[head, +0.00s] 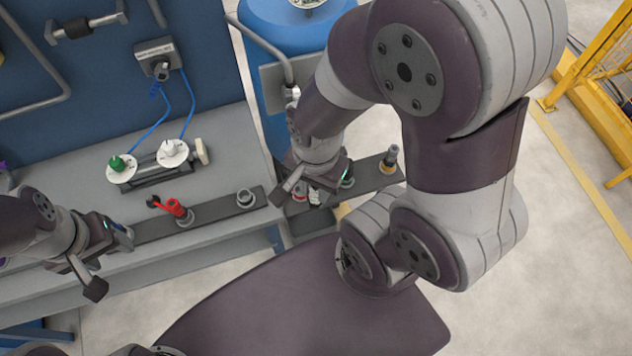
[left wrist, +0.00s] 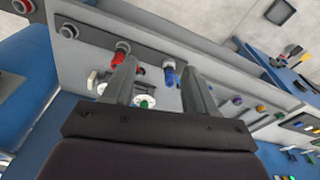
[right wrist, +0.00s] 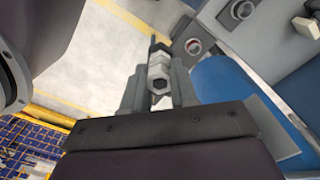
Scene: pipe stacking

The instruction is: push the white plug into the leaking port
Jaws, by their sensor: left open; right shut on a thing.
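My right gripper (head: 312,192) is shut on the white plug (right wrist: 160,70), a whitish piece with a hexagonal end, seen between the fingertips in the right wrist view. In the head view only a bit of it (head: 314,197) shows, over or beside the dark rail of ports. No leak is visible, so I cannot tell which port leaks. My left gripper (head: 108,262) is open and empty at the bench's front; its spread fingers also show in the left wrist view (left wrist: 160,85).
The dark rail (head: 216,207) carries a red valve (head: 176,208), a grey open port (head: 245,198) and a yellow-ringed fitting (head: 390,160). Behind it a stand holds a green-knobbed disc (head: 121,167) and a white-knobbed disc (head: 173,152). A blue tank (head: 290,30) stands behind my right arm.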

